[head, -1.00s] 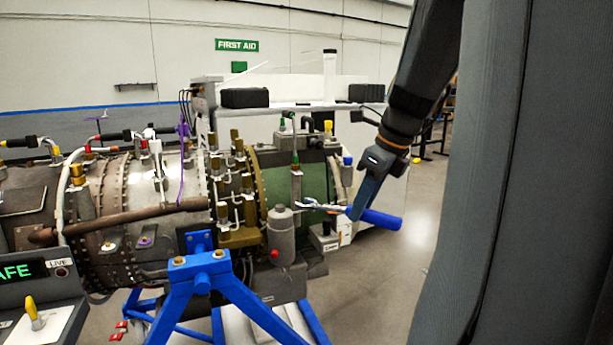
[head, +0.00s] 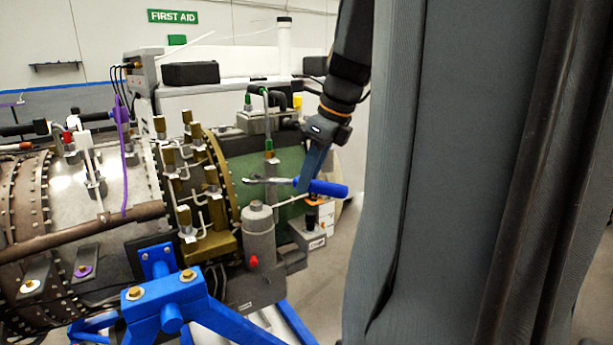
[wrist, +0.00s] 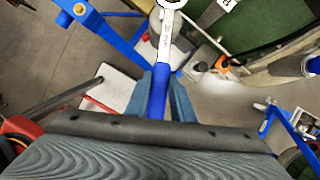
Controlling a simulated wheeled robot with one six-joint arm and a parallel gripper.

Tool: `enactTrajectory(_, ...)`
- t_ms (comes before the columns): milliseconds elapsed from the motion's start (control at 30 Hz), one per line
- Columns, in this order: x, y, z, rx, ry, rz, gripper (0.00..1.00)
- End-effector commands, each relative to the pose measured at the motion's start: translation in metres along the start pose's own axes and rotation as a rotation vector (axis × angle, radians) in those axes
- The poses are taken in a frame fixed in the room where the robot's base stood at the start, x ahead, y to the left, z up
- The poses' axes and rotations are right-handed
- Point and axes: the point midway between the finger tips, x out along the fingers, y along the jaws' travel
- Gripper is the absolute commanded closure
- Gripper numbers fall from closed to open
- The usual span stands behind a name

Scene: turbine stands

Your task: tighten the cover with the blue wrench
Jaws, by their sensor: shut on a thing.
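The blue wrench (head: 328,188) has a blue handle and a bright metal shank and head. My gripper (head: 303,187) is shut on the handle and holds it about level. The metal head points left, in front of the green casing (head: 232,168) of the turbine; I cannot tell whether it touches anything. In the wrist view the handle (wrist: 162,78) sits between the fingers of my gripper (wrist: 166,92). The ring-like head is cut off by the top edge. I cannot tell which part is the cover.
A grey canister (head: 260,237) with a red knob stands just below the wrench head. Brass fittings and thin pipes (head: 210,180) crowd the left. The blue stand (head: 175,298) is at lower left. A white bench (head: 240,96) is behind.

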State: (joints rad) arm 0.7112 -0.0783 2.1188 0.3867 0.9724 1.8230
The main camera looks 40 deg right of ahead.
Motion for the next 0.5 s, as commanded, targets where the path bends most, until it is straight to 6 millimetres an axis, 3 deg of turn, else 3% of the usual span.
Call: enactTrajectory(500, 0.034, -0.001, -0.014, 0.005, -0.001, -0.002, 1.00)
